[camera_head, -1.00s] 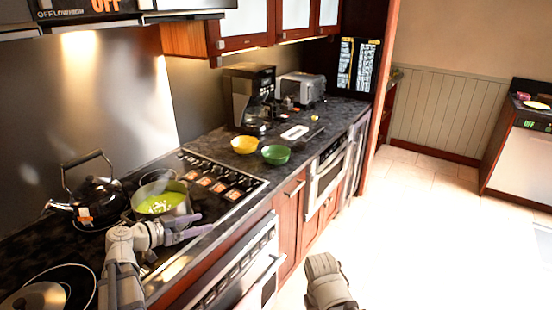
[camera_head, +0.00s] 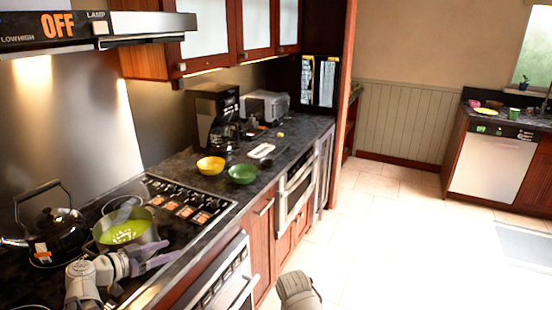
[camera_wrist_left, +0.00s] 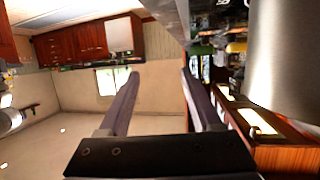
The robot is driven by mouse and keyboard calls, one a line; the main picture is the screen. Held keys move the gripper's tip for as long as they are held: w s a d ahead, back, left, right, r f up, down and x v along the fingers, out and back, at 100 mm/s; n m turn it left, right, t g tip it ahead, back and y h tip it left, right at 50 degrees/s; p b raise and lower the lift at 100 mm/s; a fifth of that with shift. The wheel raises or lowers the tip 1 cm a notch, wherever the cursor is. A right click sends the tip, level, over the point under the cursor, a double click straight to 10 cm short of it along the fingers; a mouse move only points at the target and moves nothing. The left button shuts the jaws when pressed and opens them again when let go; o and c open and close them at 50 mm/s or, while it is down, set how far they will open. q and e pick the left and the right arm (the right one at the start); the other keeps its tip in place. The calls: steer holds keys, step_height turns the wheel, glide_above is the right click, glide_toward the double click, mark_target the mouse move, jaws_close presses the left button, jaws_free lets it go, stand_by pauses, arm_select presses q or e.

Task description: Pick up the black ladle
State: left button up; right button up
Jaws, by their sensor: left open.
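I cannot make out the black ladle for certain; a small dark shape beside the white dish on the counter is too small to tell. My left gripper (camera_head: 160,254) is open and empty, beside the right side of a steel pot (camera_head: 108,243) with green contents on the stove. In the left wrist view its two fingers (camera_wrist_left: 160,78) are apart with nothing between them. Part of my right arm shows at the bottom of the head view, but its gripper is not in view.
A black kettle (camera_head: 57,232) stands left of the pot. A yellow bowl (camera_head: 210,166), a green bowl (camera_head: 242,174) and a white dish (camera_head: 261,151) sit on the counter. A coffee maker (camera_head: 215,118) and a toaster (camera_head: 266,106) stand behind. The floor (camera_head: 385,240) to the right is clear.

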arm_select(q)
steer(key=shift+d+f, duration=0.1)
steer(key=shift+d, duration=0.15)
steer(key=shift+c, duration=0.9)
steer(key=d+f+g, duration=0.1)
steer(key=d, duration=0.2)
steer(key=s+d+f+g, duration=0.1)
steer(key=d+f+g, duration=0.1)
steer(key=d, duration=0.1)
steer(key=s+d+f+g, duration=0.1)
steer(key=d, duration=0.3)
steer(key=shift+f, duration=0.25)
steer(key=s+d+f+n+g+y, duration=0.1)
steer(key=s+d+f+g+y, duration=0.1)
steer(key=s+d, duration=0.3)
steer(key=s+d+f+n+g+y+p, duration=0.1)
steer(key=s+d+f+g+y, duration=0.2)
steer(key=s+d+y, duration=0.1)
steer(key=s+d+f+n+g+y, duration=0.1)
steer(key=s+d+f+g+y, duration=0.1)
steer(key=s+d, duration=0.4)
steer(key=shift+f+n+y+p, duration=0.4)
steer(key=shift+f+y, duration=0.3)
steer(key=shift+y, duration=0.4)
